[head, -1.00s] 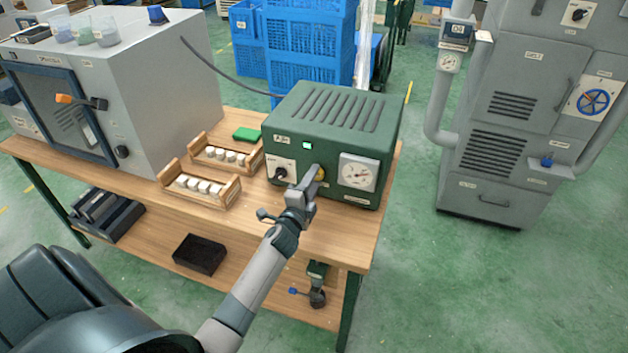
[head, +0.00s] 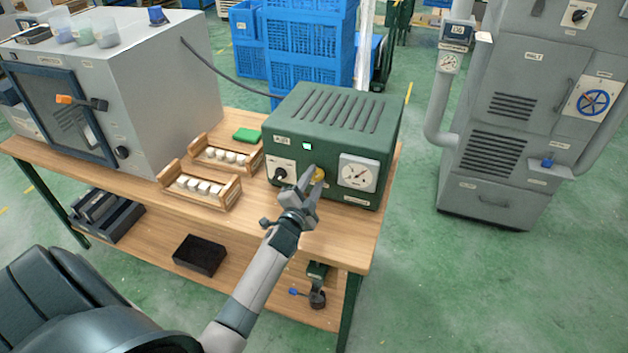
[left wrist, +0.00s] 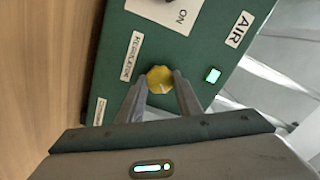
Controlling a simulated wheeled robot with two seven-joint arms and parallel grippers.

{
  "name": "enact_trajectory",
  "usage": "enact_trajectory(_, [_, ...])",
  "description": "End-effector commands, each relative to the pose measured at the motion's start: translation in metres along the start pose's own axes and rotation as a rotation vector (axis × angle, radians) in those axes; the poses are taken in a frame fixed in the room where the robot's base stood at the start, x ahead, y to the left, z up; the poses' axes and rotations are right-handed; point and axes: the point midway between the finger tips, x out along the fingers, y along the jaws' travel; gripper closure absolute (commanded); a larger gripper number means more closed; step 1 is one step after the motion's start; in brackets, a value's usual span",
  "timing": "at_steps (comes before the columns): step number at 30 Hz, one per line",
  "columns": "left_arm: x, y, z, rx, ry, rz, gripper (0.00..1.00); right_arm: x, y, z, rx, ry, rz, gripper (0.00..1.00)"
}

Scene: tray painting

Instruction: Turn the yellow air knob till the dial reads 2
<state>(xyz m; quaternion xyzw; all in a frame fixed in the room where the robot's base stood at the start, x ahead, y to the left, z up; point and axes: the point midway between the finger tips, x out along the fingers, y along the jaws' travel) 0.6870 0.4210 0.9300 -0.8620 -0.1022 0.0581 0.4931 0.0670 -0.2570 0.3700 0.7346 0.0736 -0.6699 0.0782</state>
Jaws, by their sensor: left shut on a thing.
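The yellow air knob (head: 318,174) is on the front of the green box (head: 335,130), between a black switch and a round white dial (head: 358,173). The dial has a thin dark needle, but its numbers are too small to read. My left gripper (head: 315,175) has one finger on each side of the knob and is shut on it. In the left wrist view the knob (left wrist: 160,80) sits between the two fingertips, with a pale mark line on its face.
The black switch (head: 281,173) is left of the knob. Wooden racks with white pieces (head: 203,187) stand on the bench to the left, near a green block (head: 247,134). A grey cabinet (head: 130,80) fills the bench's left side. The bench front (head: 330,235) is clear.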

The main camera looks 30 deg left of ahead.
Motion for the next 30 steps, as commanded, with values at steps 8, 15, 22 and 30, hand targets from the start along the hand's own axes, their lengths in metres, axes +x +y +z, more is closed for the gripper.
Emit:
enact_trajectory(8, [0.0,0.001,0.001,0.001,-0.001,0.002,0.5,0.0,0.0,0.0,0.0,0.0,0.0,1.0])
enact_trajectory(15, [-0.001,0.001,0.0,0.002,-0.001,0.001,0.5,0.0,0.0,0.0,0.0,0.0,0.0,1.0])
enact_trajectory(22, [-0.012,0.002,0.001,0.002,-0.001,0.001,0.5,0.004,0.0,0.0,0.0,0.0,0.0,1.0])
enact_trajectory(30, [-0.051,0.003,0.002,0.002,-0.001,0.002,0.5,0.014,-0.001,0.001,0.0,0.0,0.0,1.0])
